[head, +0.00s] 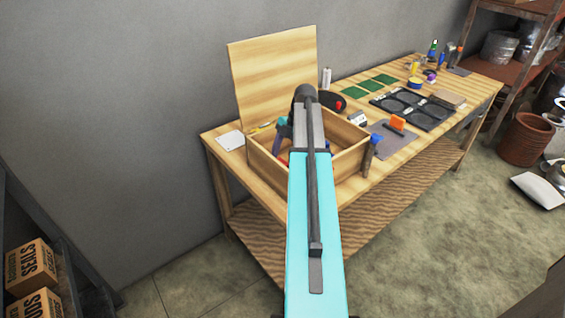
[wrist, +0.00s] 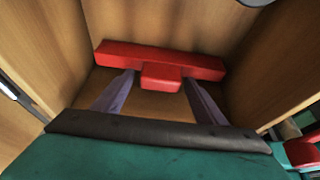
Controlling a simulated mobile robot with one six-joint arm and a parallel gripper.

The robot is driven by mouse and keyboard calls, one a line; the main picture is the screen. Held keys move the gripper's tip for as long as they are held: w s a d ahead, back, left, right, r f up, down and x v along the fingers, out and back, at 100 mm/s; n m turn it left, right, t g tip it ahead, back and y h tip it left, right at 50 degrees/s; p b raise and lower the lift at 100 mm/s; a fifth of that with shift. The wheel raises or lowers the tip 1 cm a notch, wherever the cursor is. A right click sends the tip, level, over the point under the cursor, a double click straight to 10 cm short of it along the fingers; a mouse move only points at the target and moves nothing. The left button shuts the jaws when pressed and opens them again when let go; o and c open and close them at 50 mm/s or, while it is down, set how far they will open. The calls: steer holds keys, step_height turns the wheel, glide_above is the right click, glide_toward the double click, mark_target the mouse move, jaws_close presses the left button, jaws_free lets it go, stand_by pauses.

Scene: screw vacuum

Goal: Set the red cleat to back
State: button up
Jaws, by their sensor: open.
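The red cleat (wrist: 160,60) lies inside the wooden box in the wrist view. It is a long red bar with a short block projecting from its middle. My gripper (wrist: 159,79) is open, with its two purple-grey fingers pointing into the box. The fingertips appear on either side of the short block, near the bar, with gaps showing between them and the block. I cannot tell whether they touch the bar. In the head view, my arm hides most of the box's inside, and only a bit of red shows there.
The wooden box (head: 262,171) stands on the workbench with its lid (head: 270,75) raised behind it. Its walls close in around my gripper. A screwdriver-like blue-topped tool (head: 371,155) stands by the box's right side. Black trays (head: 412,108) and green boards (head: 355,92) lie further right.

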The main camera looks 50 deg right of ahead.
steer(key=p+v, duration=0.3)
steer(key=v, duration=1)
steer(key=shift+r+p, duration=0.3)
steer(key=shift+p, duration=0.1)
